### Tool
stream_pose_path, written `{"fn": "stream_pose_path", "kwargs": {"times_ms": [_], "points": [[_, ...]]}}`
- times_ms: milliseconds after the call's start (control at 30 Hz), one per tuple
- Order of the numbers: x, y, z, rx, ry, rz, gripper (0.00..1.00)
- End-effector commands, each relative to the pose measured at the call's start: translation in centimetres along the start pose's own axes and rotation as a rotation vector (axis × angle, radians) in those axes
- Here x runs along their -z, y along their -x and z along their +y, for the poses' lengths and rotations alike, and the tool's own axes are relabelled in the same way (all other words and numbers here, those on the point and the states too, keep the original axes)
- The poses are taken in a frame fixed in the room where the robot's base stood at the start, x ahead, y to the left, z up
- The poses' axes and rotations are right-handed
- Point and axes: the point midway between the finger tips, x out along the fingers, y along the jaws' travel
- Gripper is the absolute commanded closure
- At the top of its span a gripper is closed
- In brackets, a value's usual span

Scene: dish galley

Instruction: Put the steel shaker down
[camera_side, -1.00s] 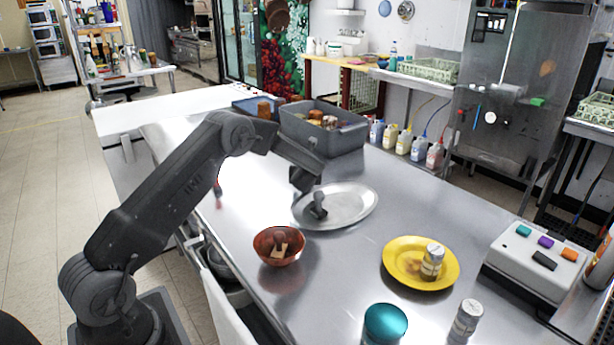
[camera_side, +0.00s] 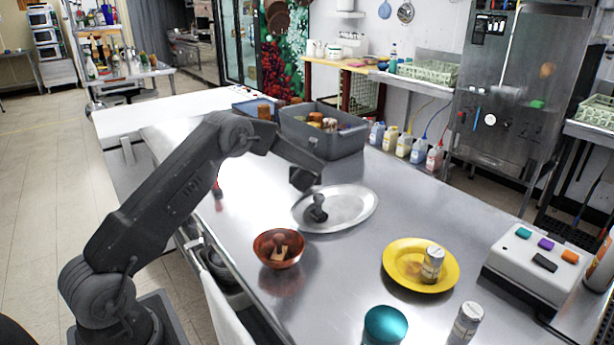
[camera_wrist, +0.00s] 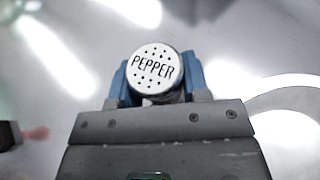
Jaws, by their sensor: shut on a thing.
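My gripper (camera_side: 304,180) hangs above the steel table, by the near left rim of the oval metal platter (camera_side: 355,210). In the wrist view my gripper (camera_wrist: 160,85) has its blue fingers shut on either side of the steel shaker (camera_wrist: 155,70). The shaker's pale round lid reads PEPPER and faces the camera. The lid hides most of its body.
An orange bowl (camera_side: 265,245) is nearer. A yellow plate (camera_side: 405,275) holds a labelled shaker (camera_side: 432,263); another shaker (camera_side: 466,321) stands near a teal object (camera_side: 385,324). A grey bin (camera_side: 345,143) is behind. Bare table lies between.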

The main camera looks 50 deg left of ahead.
Motion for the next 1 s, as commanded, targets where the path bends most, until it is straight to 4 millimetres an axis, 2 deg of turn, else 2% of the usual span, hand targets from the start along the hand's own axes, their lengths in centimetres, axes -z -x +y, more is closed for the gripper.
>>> {"fn": "stream_pose_path", "kwargs": {"times_ms": [233,400,600,800,1000], "points": [[-3.8,1.5,0.1,-0.001,0.004,-0.005,0.86],[-5.5,2.7,4.3,-0.004,0.002,-0.003,0.86],[-7.5,4.1,8.4,-0.003,0.002,-0.002,0.86],[-8.8,4.9,10.9,-0.001,0.001,-0.001,0.86],[-9.2,5.2,11.6,0.000,0.001,-0.001,0.86]]}}
